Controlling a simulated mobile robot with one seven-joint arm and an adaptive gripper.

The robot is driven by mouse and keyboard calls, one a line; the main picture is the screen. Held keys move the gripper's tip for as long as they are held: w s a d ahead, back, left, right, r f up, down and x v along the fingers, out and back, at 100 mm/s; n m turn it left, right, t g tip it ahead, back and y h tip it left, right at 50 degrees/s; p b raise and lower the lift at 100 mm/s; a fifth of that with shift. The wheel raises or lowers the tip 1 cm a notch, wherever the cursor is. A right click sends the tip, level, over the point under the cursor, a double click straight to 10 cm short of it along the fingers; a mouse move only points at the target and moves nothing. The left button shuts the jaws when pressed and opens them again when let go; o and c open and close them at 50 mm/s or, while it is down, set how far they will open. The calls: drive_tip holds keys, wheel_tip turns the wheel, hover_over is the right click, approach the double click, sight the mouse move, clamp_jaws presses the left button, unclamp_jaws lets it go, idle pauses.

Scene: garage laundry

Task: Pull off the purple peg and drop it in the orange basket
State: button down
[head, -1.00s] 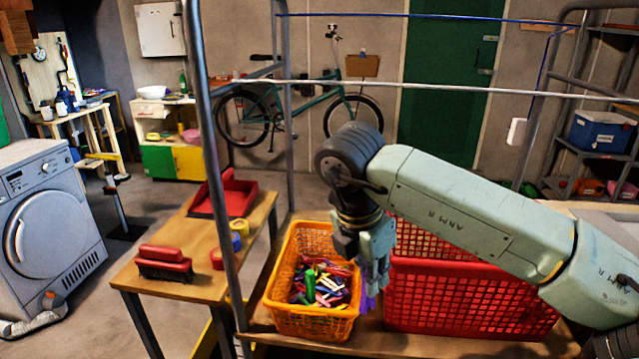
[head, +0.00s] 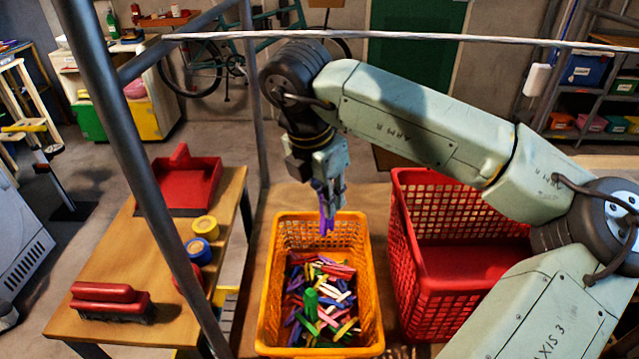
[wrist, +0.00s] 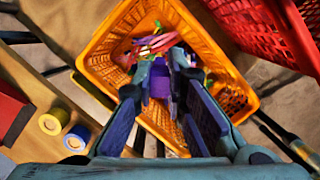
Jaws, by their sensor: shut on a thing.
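My gripper (head: 328,205) points down over the back part of the orange basket (head: 272,300). It is shut on the purple peg (head: 326,222), which hangs below the fingertips near the basket's upper rim. In the wrist view the purple peg (wrist: 159,82) sits between the fingertips (wrist: 160,75), with the orange basket (wrist: 210,48) around and below it. The basket holds many coloured pegs (head: 318,305), including a larger green piece. The peg is above this pile and apart from it.
A red basket (head: 405,235), empty where I can see, stands right of the orange one. A wooden table (head: 190,290) on the left holds a red brush (head: 110,298), a dustpan (head: 185,185) and tape rolls (head: 198,250). A metal post (head: 135,175) and a line (head: 400,37) stand nearby.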

drive_tip(key=shift+s+f, duration=0.15)
drive_tip(key=shift+f, duration=0.65)
drive_tip(key=shift+f+b, duration=1.95)
drive_tip(key=shift+f, duration=3.85)
drive_tip(key=c, duration=1.5)
unclamp_jaws()
drive_tip(key=shift+c, duration=0.2)
drive_tip(key=shift+r, duration=0.15)
drive_tip(key=v, duration=1.1)
drive_tip(key=shift+r, duration=0.35)
drive_tip(key=shift+s, duration=0.1)
